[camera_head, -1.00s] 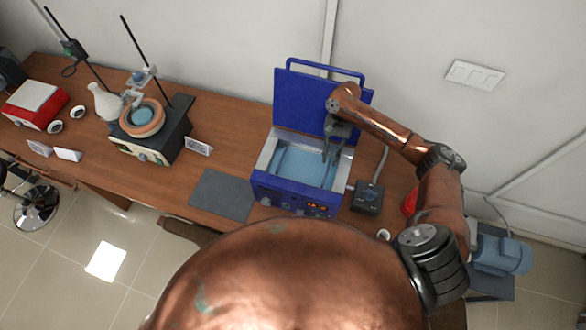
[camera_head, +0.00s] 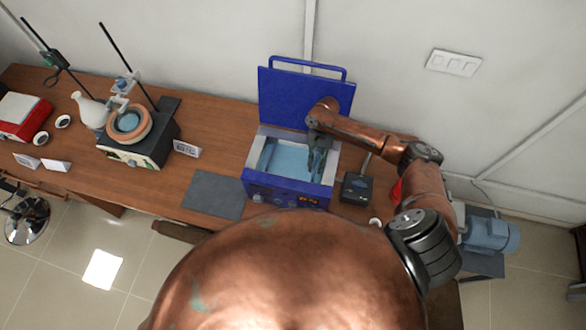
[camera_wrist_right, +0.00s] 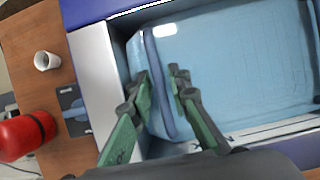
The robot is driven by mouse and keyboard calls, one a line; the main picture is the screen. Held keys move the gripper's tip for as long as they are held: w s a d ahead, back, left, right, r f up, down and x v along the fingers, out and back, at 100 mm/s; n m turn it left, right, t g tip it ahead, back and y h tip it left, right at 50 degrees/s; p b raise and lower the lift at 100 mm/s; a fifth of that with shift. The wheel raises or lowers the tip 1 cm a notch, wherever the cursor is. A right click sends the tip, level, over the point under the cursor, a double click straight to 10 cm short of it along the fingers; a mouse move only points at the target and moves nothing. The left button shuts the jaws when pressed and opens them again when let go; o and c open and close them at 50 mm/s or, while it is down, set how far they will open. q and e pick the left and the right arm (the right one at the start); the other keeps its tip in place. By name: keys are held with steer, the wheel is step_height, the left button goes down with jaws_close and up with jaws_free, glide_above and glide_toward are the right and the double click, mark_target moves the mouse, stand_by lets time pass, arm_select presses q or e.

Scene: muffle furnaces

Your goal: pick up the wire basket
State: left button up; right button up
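The blue bath (camera_head: 288,190) stands on the bench with its blue lid (camera_head: 300,95) up. Inside is a light blue, see-through body with faint grid lines, seen in the head view (camera_head: 284,158); this looks like the wire basket (camera_wrist_right: 230,70), but its wires are hard to make out. My right gripper (camera_head: 316,160) points down into the right part of the bath. In the right wrist view its two green-grey fingers (camera_wrist_right: 162,88) are apart, on either side of a thin blue upright edge of that body. Whether they touch it is unclear. My left gripper is not in view.
A black control box (camera_head: 357,188) stands right of the bath, and a red object (camera_wrist_right: 27,135) and white cup (camera_wrist_right: 46,61) show nearby. A dark mat (camera_head: 213,194) lies to the left. The open lid rises behind my right gripper.

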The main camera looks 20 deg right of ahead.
steer(key=shift+f+p, duration=0.2)
steer(key=shift+p, duration=0.15)
stand_by(0.5)
steer(key=shift+c, duration=0.6)
jaws_close()
